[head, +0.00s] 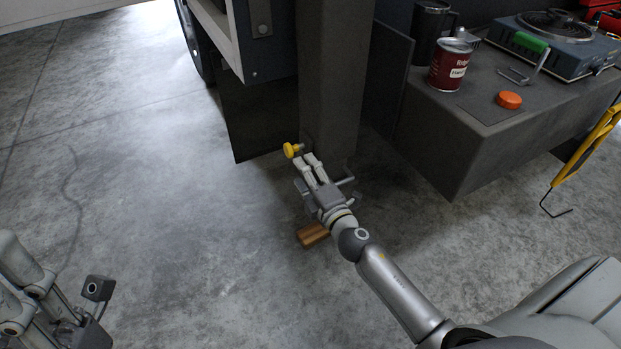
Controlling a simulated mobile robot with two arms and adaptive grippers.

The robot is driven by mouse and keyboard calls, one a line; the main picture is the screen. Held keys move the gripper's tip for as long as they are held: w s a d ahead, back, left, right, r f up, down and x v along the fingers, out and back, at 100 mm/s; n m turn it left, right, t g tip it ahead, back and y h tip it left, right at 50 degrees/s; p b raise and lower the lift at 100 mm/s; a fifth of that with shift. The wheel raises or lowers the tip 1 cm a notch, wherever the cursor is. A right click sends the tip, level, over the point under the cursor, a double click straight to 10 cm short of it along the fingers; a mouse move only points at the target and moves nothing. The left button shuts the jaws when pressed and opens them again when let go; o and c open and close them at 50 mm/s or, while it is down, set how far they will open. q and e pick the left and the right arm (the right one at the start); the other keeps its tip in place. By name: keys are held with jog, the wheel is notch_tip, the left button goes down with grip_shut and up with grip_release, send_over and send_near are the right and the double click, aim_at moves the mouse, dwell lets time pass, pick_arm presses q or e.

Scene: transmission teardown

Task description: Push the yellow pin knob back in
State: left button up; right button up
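The yellow pin knob (291,150) sticks out to the left from the lower part of a dark grey post (330,90). A short stem shows between the knob and the post. My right gripper (309,158) is just right of and below the knob in the picture, its fingers pointing at the post. The two fingers lie close together with a narrow dark gap. I cannot tell whether they touch the knob or stem. My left gripper (85,310) is at the lower left, far from the knob, partly cut off by the frame edge.
A wooden block (312,235) lies on the floor below my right gripper. A dark bench (470,130) at the right carries a red can (450,66), an orange cap (509,100) and a blue-grey device (560,50). A yellow-handled tool (590,145) hangs at its side.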

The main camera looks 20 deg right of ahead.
jog(key=shift+s+d, duration=0.1)
jog(key=shift+s, duration=1)
